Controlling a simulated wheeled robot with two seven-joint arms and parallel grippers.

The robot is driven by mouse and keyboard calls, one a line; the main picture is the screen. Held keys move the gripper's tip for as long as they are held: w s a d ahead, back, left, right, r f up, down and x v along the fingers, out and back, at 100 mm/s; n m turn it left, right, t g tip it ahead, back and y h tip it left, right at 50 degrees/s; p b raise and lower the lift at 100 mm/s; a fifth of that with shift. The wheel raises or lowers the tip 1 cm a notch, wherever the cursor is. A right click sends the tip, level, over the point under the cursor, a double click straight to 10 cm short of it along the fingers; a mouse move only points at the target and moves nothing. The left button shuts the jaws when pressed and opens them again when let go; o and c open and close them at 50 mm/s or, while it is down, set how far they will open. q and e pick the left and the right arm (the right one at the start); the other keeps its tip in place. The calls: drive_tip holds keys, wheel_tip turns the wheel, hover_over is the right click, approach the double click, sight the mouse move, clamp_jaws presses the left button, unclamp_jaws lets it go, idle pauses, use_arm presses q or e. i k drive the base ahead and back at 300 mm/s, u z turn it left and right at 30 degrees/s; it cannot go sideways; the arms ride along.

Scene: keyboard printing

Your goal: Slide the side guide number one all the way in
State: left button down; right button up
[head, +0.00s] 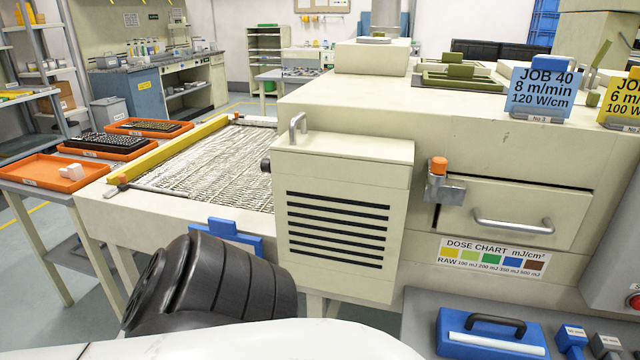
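A long yellow bar (168,150) runs along the left edge of the wire mesh conveyor belt (215,160), with a small orange knob at its near end. It looks like a side guide, but I see no number on it. A blue bracket with an upright tab (222,230) sits at the front edge of the machine, partly hidden behind my dark arm link. I cannot tell whether it is a side guide. Neither gripper is in view.
A vented cream housing (340,215) with a metal handle stands right of the belt. A drawer (515,212) and an orange-topped latch (438,175) are farther right. Orange trays (40,172) stand left of the machine. A blue case (490,335) lies at the lower right.

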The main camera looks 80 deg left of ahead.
sight(122, 177)
drive_tip(key=u, duration=2.55)
